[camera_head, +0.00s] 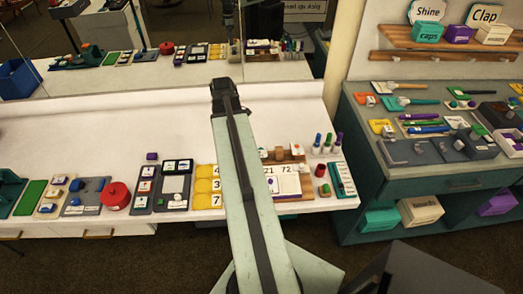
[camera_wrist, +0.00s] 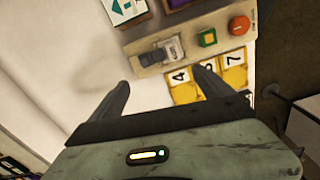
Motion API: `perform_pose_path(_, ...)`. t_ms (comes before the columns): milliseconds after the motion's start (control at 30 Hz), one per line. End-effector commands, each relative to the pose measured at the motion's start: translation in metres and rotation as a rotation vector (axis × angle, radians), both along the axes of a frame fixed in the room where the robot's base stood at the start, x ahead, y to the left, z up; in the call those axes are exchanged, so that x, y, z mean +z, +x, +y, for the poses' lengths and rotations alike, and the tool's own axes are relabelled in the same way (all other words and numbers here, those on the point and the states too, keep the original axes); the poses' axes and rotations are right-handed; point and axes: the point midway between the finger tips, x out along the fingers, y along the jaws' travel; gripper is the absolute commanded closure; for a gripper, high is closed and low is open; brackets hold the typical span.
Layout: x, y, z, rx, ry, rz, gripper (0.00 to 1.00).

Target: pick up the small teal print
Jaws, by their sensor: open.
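My gripper (camera_wrist: 164,76) is open in the wrist view, with nothing between its two dark fingers. A white card with a teal arrow-like mark (camera_wrist: 123,8) shows at the top edge of that view, partly cut off, beyond the fingertips. I cannot tell whether it is the small teal print. In the head view, small cards sit in a dark holder (camera_head: 144,188) and a dark tray (camera_head: 177,186) on the white counter, left of my arm.
Yellow number cards (camera_head: 207,186) lie beside the dark tray. A beige panel (camera_wrist: 185,50) in the wrist view carries a switch, a green button and a red knob. Bare white counter (camera_head: 90,130) lies behind the row. A teal bench (camera_head: 372,165) with tools stands right.

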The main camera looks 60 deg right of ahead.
Motion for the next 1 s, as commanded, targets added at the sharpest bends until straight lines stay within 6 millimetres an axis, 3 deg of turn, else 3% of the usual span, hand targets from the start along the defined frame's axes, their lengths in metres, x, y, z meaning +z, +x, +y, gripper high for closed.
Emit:
perform_pose_path(33,0.003,-0.026,-0.031,0.023,0.000,0.000,0.09)
perform_pose_path(100,0.005,-0.056,-0.059,0.070,0.000,-0.001,0.09)
perform_pose_path(267,0.006,-0.091,-0.088,0.132,0.000,-0.001,0.09)
perform_pose_path(433,0.001,-0.094,-0.090,0.142,0.000,0.000,0.09)
perform_pose_path(633,-0.024,-0.094,-0.089,0.141,0.000,0.000,0.09)
perform_pose_path(800,-0.025,-0.093,-0.089,0.141,0.000,0.000,0.09)
perform_pose_path(1000,-0.057,-0.090,-0.089,0.141,0.000,0.000,0.09)
